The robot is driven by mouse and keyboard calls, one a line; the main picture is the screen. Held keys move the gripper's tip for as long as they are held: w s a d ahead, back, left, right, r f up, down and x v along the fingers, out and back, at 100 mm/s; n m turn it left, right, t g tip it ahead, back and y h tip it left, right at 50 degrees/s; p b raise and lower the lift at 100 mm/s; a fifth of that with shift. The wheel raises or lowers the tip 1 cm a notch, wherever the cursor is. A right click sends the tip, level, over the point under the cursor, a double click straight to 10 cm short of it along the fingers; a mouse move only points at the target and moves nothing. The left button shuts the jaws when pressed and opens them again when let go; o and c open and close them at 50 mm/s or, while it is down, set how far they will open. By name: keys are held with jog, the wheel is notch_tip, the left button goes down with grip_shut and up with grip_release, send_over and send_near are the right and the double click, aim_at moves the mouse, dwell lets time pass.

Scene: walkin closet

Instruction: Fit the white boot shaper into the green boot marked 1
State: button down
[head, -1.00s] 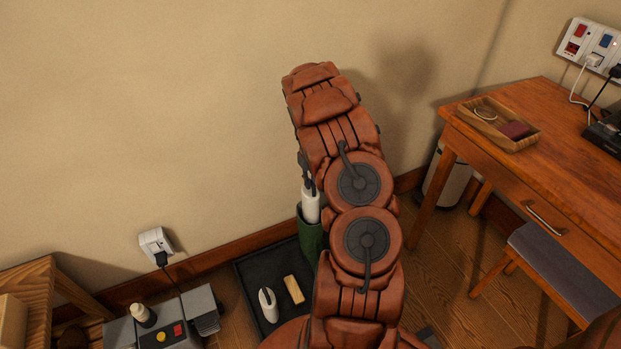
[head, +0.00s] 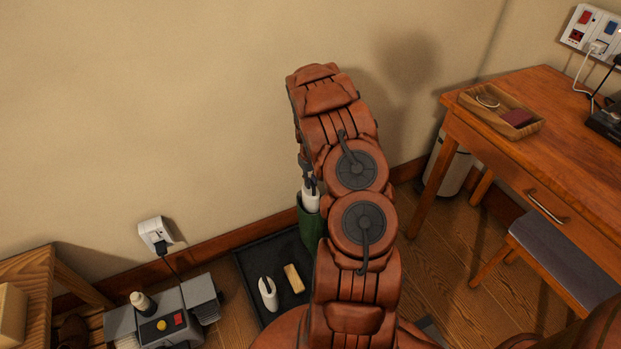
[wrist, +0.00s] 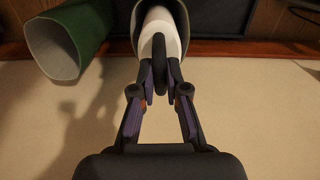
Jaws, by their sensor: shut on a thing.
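The white boot shaper (head: 310,201) is in my gripper, and its lower part is hidden inside the top of a green boot (head: 310,228). In the wrist view the shaper (wrist: 161,32) stands within the rim of that boot (wrist: 137,12). My gripper (wrist: 160,68) is shut on the shaper's upper end, just above the boot's opening. In the head view my arm hides most of the boot and gripper. A second green boot (wrist: 65,48) shows its open top to the left in the wrist view. No number is visible on either boot.
A black tray (head: 262,256) lies on the floor by the wall; another white shaper-like piece (head: 268,293) and a tan block (head: 294,278) lie on it. A grey shoe machine (head: 165,322) is at left. A wooden desk (head: 540,150) and stool (head: 565,262) are at right.

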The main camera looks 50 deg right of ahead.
aim_at(311, 194)
jog(key=shift+f+b, duration=0.85)
jog(key=shift+f, duration=2.75)
jog(key=c, duration=1.1)
grip_release()
jog(key=shift+o, duration=0.3)
jog(key=o, duration=0.5)
jog(key=shift+r+p, duration=1.5)
jog(key=shift+r, duration=5.45)
